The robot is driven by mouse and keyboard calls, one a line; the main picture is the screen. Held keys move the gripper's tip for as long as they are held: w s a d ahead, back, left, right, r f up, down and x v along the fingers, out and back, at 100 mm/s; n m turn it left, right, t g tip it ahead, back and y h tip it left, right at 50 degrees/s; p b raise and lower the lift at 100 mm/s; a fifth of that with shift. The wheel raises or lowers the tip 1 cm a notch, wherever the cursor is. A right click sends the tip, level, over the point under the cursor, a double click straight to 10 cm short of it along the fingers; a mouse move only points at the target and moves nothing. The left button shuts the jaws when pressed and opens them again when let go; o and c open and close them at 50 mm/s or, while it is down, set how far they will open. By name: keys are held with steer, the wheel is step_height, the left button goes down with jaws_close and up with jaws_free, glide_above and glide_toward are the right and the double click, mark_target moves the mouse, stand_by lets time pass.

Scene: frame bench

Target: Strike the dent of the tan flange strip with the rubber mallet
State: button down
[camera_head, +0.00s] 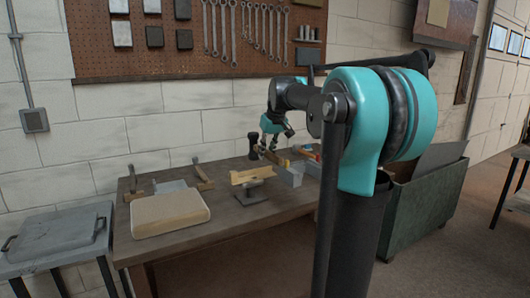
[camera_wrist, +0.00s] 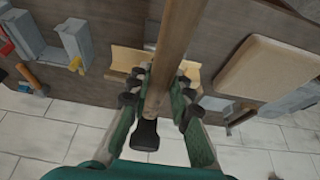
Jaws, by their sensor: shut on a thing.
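The tan flange strip (camera_head: 250,175) rests on a dark stand on the bench. In the wrist view the strip (camera_wrist: 126,59) shows on both sides of the mallet handle, which hides its middle. I cannot make out the dent. My gripper (camera_head: 270,147) is above the bench, behind and right of the strip. In the wrist view my gripper (camera_wrist: 158,88) is shut on the wooden handle of the rubber mallet (camera_wrist: 172,45). The mallet's black head (camera_wrist: 146,135) is beyond the fingers, apart from the strip. It also shows in the head view (camera_head: 253,143).
A tan pad (camera_head: 170,212) lies at the bench's front left, with wooden-handled tools (camera_head: 200,172) behind it. Grey blocks (camera_head: 291,174) stand right of the strip. A pegboard with wrenches (camera_head: 215,35) hangs behind. A green bin (camera_head: 425,205) stands right of the bench.

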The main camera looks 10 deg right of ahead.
steer(key=shift+s, duration=0.2)
steer(key=shift+f, duration=0.1)
steer(key=shift+f, duration=1.9)
steer(key=shift+r, duration=1.55)
steer(key=shift+f, duration=0.1)
steer(key=shift+f, duration=1.55)
